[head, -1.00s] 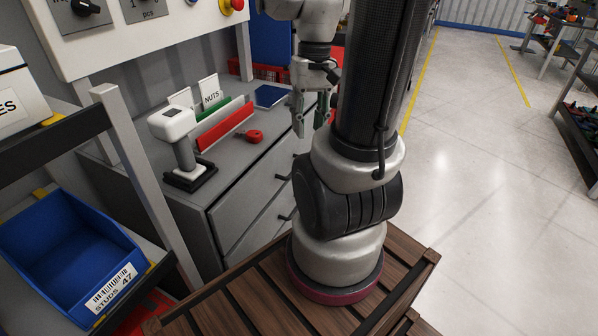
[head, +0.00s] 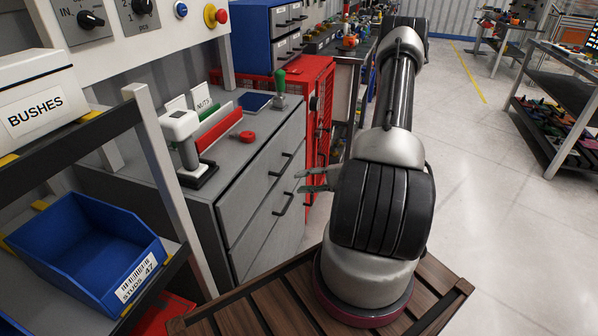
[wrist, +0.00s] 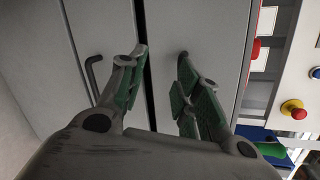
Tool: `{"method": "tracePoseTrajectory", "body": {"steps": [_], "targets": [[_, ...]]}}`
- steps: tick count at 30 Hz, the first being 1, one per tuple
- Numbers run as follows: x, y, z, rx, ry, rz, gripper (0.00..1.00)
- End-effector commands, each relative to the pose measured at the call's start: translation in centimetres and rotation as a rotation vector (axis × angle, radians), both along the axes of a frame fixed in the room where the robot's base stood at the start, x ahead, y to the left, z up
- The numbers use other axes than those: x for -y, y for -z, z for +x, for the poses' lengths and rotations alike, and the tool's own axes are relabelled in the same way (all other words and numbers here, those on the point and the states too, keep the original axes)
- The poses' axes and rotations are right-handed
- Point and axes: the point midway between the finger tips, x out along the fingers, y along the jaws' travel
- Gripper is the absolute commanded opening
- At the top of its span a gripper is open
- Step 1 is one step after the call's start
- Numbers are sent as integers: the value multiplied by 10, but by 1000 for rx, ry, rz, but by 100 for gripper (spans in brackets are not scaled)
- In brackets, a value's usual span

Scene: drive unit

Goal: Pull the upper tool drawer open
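The grey drawer cabinet has an upper drawer (head: 262,182) with a dark bar handle (head: 281,165). Below it is a lower drawer (head: 268,228) with a similar handle (head: 284,204). Both drawers look shut. My gripper (head: 301,181) is in front of the drawer fronts, open and empty. The wrist view is turned sideways, with the upper drawer (wrist: 222,40) on the right and the lower handle (wrist: 92,75) on the left. There my open fingers (wrist: 162,75) straddle the dark gap between drawers. The upper handle (wrist: 183,54) is mostly hidden behind the right finger.
A red mesh cabinet (head: 318,115) stands beyond. A shelf with a blue bin (head: 85,240) is at left.

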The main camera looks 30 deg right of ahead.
Motion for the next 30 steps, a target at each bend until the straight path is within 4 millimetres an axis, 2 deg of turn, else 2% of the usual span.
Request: {"method": "tracePoseTrajectory", "body": {"steps": [1,3,6,9,14,24,30], "targets": [[12,-8,19,81,33,-52,34],[22,-15,37,178,71,-115,34],[27,-21,46,269,87,-181,34],[26,-23,47,320,70,-226,34],[17,-21,57,339,59,-245,34],[-15,-10,98,336,58,-244,34],[-21,-8,106,335,60,-244,34]]}}
